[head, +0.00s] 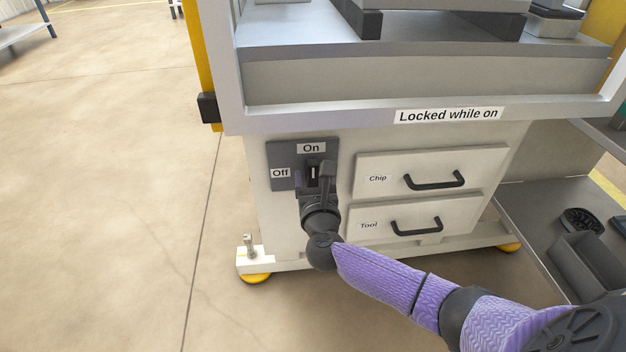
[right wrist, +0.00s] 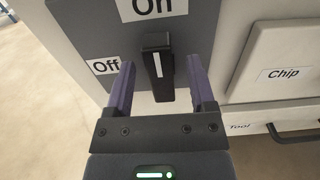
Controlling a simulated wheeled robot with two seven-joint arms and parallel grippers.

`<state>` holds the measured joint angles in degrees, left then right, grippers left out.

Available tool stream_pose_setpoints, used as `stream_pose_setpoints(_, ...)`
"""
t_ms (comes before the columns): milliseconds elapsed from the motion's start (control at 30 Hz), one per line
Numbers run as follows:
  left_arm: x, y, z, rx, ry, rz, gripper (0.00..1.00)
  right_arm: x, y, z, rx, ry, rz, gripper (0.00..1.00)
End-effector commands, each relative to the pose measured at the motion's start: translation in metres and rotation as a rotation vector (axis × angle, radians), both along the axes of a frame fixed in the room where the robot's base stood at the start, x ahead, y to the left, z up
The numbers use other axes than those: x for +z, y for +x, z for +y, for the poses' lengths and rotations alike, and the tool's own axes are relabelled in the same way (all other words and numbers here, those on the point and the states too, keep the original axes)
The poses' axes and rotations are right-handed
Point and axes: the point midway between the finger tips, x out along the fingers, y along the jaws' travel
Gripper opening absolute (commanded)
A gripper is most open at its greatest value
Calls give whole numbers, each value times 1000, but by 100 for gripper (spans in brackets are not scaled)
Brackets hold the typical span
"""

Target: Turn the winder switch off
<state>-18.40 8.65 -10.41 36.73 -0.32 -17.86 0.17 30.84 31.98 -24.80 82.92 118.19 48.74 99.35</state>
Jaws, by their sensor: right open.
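The winder switch is a black knob with a white line (right wrist: 157,66) on a grey panel (right wrist: 85,35) on the machine's front. In the right wrist view its white line stands nearly upright, below the "On" label (right wrist: 152,6); the "Off" label (right wrist: 105,66) is to its left. In the head view the knob (head: 314,172) is partly hidden by my gripper. My right gripper (head: 313,176) is open, with one finger on each side of the knob; gaps show between fingers and knob in the right wrist view (right wrist: 161,72). My left gripper is not in view.
Right of the panel are a "Chip" drawer (head: 395,180) and a "Tool" drawer (head: 380,226) with protruding black handles. A ledge labelled "Locked while on" (head: 448,115) overhangs above. A dark bin (head: 592,265) is on a low shelf at right. The floor at left is clear.

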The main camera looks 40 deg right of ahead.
Motion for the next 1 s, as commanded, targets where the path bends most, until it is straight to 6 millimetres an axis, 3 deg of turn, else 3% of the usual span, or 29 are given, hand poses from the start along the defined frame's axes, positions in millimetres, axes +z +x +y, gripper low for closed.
stream_pose_setpoints(33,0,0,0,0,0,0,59,0,0,0,0,0,0,64)
stream_pose_setpoints(67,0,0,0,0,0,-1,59,0,0,0,0,0,0,58)
stream_pose_setpoints(333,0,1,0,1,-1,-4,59,0,0,0,0,0,0,1)
stream_pose_setpoints(733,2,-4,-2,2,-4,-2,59,1,0,1,-1,-31,20,0)
stream_pose_setpoints(1000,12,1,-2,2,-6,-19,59,1,0,3,-2,-175,112,0)
